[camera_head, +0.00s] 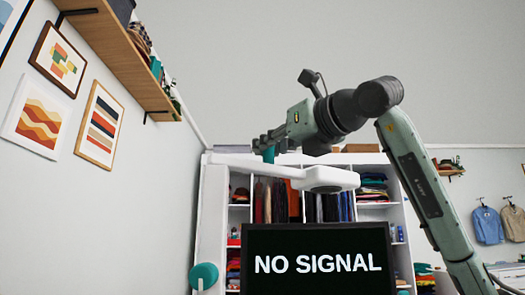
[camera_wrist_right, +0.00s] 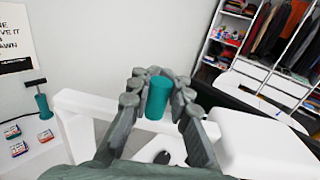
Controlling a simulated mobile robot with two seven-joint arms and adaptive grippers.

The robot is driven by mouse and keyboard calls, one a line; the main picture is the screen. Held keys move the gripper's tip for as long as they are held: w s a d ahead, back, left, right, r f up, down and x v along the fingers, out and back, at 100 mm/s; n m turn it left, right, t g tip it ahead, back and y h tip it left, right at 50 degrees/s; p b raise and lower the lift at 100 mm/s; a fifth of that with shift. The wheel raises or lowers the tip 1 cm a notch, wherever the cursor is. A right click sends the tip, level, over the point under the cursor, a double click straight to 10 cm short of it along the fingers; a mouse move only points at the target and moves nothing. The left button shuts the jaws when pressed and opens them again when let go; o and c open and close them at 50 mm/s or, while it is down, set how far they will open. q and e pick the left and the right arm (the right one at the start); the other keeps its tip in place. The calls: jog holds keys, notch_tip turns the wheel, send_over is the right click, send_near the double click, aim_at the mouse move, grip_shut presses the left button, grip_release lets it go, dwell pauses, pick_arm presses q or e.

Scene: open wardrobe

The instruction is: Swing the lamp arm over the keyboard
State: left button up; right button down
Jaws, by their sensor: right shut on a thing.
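The white lamp arm (camera_head: 250,164) runs level across the head view and ends in a white lamp head (camera_head: 325,179) above the monitor. A teal handle (camera_head: 269,155) stands up from the arm. In the right wrist view, the fingers of the right gripper (camera_wrist_right: 158,88) close around the teal handle (camera_wrist_right: 156,98). The white lamp arm (camera_wrist_right: 92,104) lies on the left there, and a white block, likely the lamp head (camera_wrist_right: 258,145), on the right. The keyboard does not show. My left gripper is out of view.
A black monitor (camera_head: 318,262) reading "NO SIGNAL" stands below the lamp head. An open white wardrobe (camera_head: 213,205) is behind. A wooden wall shelf (camera_head: 108,45) is upper left. A teal knob (camera_head: 203,276) shows lower left.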

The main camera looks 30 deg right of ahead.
jog(key=shift+s, duration=0.15)
dwell(0.3)
jog(key=c, duration=1.4)
grip_release()
jog(key=shift+s, duration=0.1)
jog(key=s+d, duration=0.2)
jog(key=s, duration=0.9)
jog(key=shift+s+d, duration=0.2)
jog(key=shift+s, duration=0.15)
